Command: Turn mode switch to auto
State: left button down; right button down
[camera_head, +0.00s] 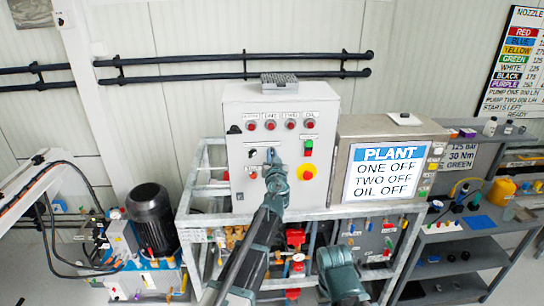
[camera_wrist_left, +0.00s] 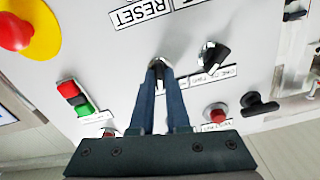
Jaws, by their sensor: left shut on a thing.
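A pale control panel (camera_head: 240,188) stands at the centre of the head view. My left gripper (camera_head: 272,158) reaches up to its face. In the left wrist view the two dark fingers of the left gripper (camera_wrist_left: 160,72) are shut on a small switch knob (camera_wrist_left: 157,62) with a silver collar, below the RESET label. The fingers hide most of the knob, so its pointing direction and its own label cannot be read. A second black selector knob (camera_wrist_left: 215,58) sits beside it, apart from the fingers. My right gripper's fingers are not seen.
A red emergency stop (camera_head: 306,172) on yellow and a red-green push button (camera_head: 309,148) lie right of the gripper. A black handle (camera_head: 233,130) is at the panel's left. A PLANT display (camera_head: 388,172) stands to the right. A metal frame (camera_head: 190,215) lies below.

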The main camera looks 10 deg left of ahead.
pick_arm(q)
jog(key=m, duration=0.6)
jog(key=shift+d, duration=0.1)
jog(key=shift+m, duration=0.3)
dwell(0.4)
jog(key=c, duration=0.9)
grip_release()
jog(key=v, duration=1.3)
jog(key=shift+s, duration=0.4)
jog(key=shift+d, duration=0.1)
